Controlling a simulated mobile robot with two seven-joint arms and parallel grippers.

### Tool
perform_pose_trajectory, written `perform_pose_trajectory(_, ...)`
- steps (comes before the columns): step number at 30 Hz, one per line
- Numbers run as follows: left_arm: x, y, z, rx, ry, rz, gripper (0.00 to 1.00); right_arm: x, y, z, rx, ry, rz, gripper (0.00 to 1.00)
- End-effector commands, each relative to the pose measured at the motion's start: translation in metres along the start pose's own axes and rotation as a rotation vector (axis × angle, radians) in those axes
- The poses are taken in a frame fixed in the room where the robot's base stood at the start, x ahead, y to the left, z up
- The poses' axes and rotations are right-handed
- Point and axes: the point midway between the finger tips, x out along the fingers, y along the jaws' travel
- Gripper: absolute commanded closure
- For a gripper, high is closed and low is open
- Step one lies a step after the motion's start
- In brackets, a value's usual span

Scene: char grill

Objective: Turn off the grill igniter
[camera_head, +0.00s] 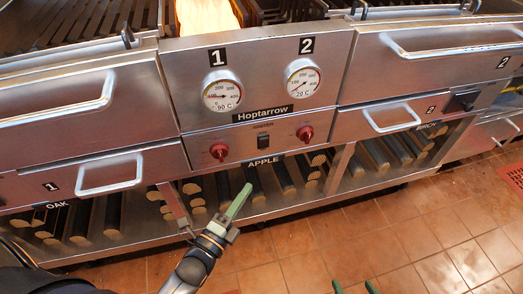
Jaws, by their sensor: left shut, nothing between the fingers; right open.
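The grill igniter switch (263,142) is a small black rocker on the steel front panel (185,70), between two red knobs and under the Hoptarrow label. Which way it is tipped is too small to tell. My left gripper (243,193) has green fingers, shut and empty. In the picture its tips are below the switch and slightly left of it, apart from it, in front of the log shelf. My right gripper (354,287) shows only its two green fingertips at the bottom edge. They are spread apart with nothing between them.
The red knobs (219,151) and (305,133) flank the switch. Two round gauges sit above. Drawer handles (110,172) stick out on both sides. Logs (283,178) lie on the lower shelf. Bright orange glow (207,16) shows on top. The tiled floor (420,235) in front is clear.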

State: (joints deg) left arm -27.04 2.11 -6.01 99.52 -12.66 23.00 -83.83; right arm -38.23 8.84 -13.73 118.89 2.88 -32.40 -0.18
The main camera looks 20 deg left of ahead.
Motion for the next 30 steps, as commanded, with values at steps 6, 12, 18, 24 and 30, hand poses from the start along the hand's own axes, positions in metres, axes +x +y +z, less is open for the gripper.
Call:
perform_pose_trajectory(6,0.020,-0.001,0.000,-0.001,0.000,-0.004,1.00,0.002,0.001,0.002,0.002,0.002,0.003,0.12)
perform_pose_trajectory(12,0.060,0.000,0.000,-0.001,0.000,-0.005,1.00,0.005,0.004,0.005,0.007,0.004,0.009,0.12)
perform_pose_trajectory(18,0.098,0.001,0.000,-0.001,0.000,-0.003,1.00,0.008,0.006,0.002,0.003,0.026,0.016,0.12)
perform_pose_trajectory(24,0.119,0.001,0.019,0.002,0.001,-0.001,1.00,0.004,0.012,-0.035,-0.036,0.151,0.028,0.12)
perform_pose_trajectory(30,0.128,0.001,0.028,-0.001,0.001,0.001,1.00,0.002,0.013,-0.045,-0.045,0.188,0.031,0.12)
